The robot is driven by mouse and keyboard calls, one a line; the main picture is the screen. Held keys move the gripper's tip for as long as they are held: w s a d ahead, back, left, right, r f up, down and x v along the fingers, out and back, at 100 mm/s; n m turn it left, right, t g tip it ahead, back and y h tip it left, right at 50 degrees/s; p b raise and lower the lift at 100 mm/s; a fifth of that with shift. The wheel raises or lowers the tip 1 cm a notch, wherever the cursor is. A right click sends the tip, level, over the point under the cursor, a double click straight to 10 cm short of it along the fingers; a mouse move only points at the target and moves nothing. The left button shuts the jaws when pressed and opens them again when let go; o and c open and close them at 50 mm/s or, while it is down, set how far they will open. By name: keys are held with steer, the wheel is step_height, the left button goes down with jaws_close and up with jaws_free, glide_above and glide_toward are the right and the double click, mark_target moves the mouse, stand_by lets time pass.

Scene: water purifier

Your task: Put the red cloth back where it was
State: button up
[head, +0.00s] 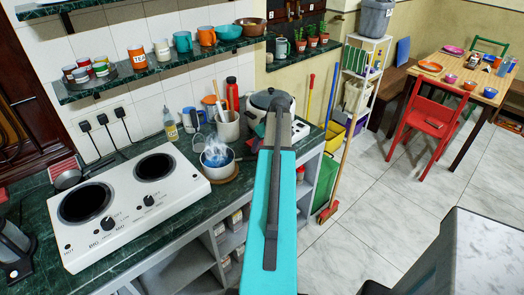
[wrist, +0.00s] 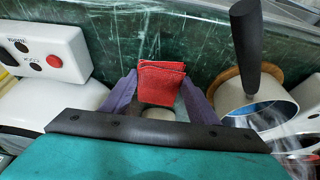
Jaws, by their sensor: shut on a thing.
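The red cloth (wrist: 162,82) is folded into a small block in the wrist view, with a stitched edge across it. My gripper (wrist: 161,92) has its two purple fingers on either side of the cloth and is shut on it. The cloth shows over the green marble counter (wrist: 125,35); whether it touches the counter cannot be told.
A steaming pot (head: 217,157) stands on a round wooden board; its black handle (wrist: 246,45) rises near the right finger in the wrist view. A white appliance with a red button (wrist: 54,61) is on the left there. A two-plate hob (head: 130,205) fills the counter's left.

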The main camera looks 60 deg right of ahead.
steer(key=shift+f+p, duration=0.5)
steer(key=shift+f, duration=1.25)
steer(key=shift+f, duration=0.2)
steer(key=o, duration=1)
steer(key=shift+r, duration=0.15)
steer(key=shift+b+v, duration=1.45)
steer(key=shift+v, duration=4.6)
